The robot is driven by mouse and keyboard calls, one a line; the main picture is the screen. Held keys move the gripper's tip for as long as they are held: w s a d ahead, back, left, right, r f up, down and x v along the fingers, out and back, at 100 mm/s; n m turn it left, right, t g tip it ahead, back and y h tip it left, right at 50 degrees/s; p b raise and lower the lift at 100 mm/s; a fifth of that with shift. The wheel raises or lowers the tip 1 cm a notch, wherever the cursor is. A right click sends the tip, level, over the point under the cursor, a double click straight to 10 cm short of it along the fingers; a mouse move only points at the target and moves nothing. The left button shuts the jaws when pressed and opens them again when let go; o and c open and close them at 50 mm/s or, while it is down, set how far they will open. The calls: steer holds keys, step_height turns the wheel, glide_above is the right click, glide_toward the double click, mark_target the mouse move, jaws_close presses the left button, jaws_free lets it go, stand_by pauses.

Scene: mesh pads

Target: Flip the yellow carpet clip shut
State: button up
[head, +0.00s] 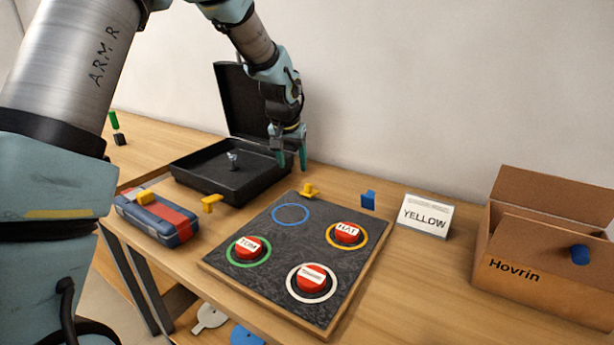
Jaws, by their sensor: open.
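A dark grey carpet board (282,249) with a wooden rim lies on the table. A small yellow clip (309,190) sits at its far edge; the picture is too small to tell whether its flap is up or down. Another yellow piece (211,203) stands left of the board, beside the black case. My gripper (292,159) is open and empty, fingers pointing down, above and slightly left of the clip at the far edge. It does not appear to touch that clip.
The open black case (190,172) stands behind left. A blue clip (368,200), a YELLOW card (425,216) and a cardboard box (535,290) are to the right. Red pucks (312,278) sit in rings on the board. A blue-red pouch (150,220) with a yellow piece lies left.

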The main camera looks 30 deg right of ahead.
mark_target(308, 185)
steer(key=shift+m+h, duration=0.3)
steer(key=d+f+p, duration=0.1)
steer(key=d+f, duration=0.1)
steer(key=f, duration=0.1)
steer(key=w+d+f+p, duration=0.1)
steer(key=d+f, duration=0.1)
steer(key=f, duration=0.1)
steer(key=w+d+f+p, duration=0.1)
steer(key=d+f, duration=0.1)
steer(key=f, duration=0.1)
steer(key=shift+w+d+f, duration=0.1)
steer(key=shift+w+f, duration=0.15)
steer(key=shift+f, duration=0.15)
jaws_close()
